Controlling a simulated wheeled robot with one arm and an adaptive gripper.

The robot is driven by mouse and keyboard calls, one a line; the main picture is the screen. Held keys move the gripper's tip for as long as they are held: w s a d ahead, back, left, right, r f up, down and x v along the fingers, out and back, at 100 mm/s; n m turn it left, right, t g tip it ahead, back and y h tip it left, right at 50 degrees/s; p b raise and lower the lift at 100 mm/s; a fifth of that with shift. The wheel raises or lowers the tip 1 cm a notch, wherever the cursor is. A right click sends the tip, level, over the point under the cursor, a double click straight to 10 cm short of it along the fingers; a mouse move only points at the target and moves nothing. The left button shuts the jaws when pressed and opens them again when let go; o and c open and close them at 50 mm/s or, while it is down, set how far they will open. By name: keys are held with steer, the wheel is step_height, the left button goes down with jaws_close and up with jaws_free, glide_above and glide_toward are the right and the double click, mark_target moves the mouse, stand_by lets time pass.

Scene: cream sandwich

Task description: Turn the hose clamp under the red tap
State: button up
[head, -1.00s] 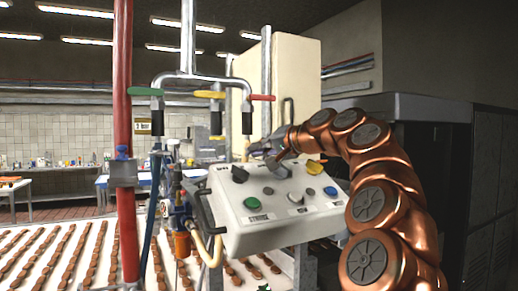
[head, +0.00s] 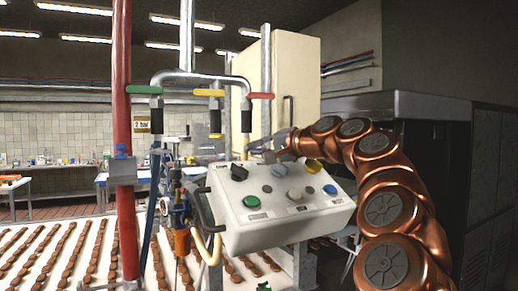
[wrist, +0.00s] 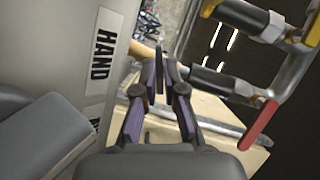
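The red tap (head: 260,96) is at the right end of the pipe manifold, and it also shows at the lower right in the wrist view (wrist: 258,126). Below it a black connector (head: 246,118) leads to a yellowish hose (head: 246,147). The connector also shows in the wrist view (wrist: 212,80). I cannot pick out the hose clamp clearly. My gripper (head: 259,144) is just right of the hose below the red tap. In the wrist view its fingers (wrist: 160,70) are close together in front of part of the hose (wrist: 146,50). Whether they touch or grip anything is unclear.
A control box (head: 275,212) with knobs and buttons is below my gripper. A cream cabinet (head: 290,70) stands behind. Yellow (head: 209,92) and green (head: 145,90) taps are left of the red one. A red vertical pipe (head: 123,70) is at the left.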

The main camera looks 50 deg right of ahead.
steer(key=o, duration=0.4)
steer(key=shift+w+a+f, duration=0.1)
steer(key=shift+w, duration=0.05)
